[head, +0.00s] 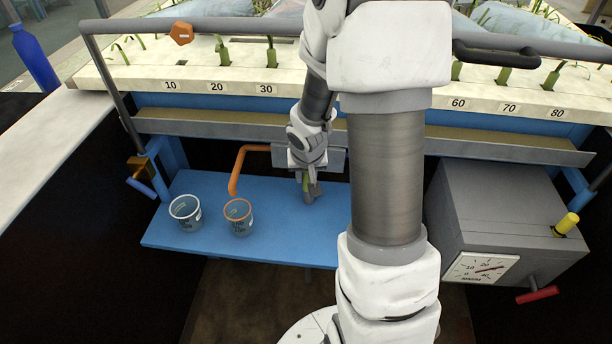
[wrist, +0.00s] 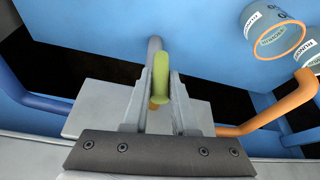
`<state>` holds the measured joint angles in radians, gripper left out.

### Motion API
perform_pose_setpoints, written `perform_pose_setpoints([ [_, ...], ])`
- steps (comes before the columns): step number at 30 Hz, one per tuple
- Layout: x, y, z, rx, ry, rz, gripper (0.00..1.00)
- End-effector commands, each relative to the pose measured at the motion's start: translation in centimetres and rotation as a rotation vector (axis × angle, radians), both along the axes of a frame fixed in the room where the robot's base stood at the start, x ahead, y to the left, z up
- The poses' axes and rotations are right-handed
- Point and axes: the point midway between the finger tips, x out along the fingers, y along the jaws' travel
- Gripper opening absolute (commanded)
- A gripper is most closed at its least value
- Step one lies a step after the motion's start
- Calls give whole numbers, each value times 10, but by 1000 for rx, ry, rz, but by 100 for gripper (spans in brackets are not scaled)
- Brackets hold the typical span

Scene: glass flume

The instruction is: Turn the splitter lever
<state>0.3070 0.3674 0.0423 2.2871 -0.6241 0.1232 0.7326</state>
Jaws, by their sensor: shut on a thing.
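The splitter lever is yellow-green and shows in the wrist view (wrist: 162,90) between my two fingers. My gripper (wrist: 160,85) is shut on it. In the head view my gripper (head: 307,180) is below the flume's front rail, and only a small part of the lever (head: 306,183) shows there. The grey splitter box (head: 337,160) is behind my gripper and partly hidden by my arm. An orange spout (head: 237,168) bends down from its left side. A grey spout (head: 311,192) points down beside my gripper.
A white-rimmed cup (head: 186,214) and an orange-rimmed cup (head: 238,218) stand on the blue shelf (head: 275,246). A grey pump box (head: 500,205) with a dial is at the right. A blue valve handle (head: 142,188) is at the left. The flume rail (head: 230,24) runs above.

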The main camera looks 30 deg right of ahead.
Motion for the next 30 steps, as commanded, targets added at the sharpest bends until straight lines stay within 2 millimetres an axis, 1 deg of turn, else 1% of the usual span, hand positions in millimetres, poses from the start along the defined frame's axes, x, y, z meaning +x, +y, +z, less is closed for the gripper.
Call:
perform_pose_setpoints([
  [5, 2, 1, -4, -37, 20, 4, 0],
  [12, 2, 2, -7, -136, 86, 8, 0],
  [30, -1, -1, -1, -439, 295, 5, 0],
])
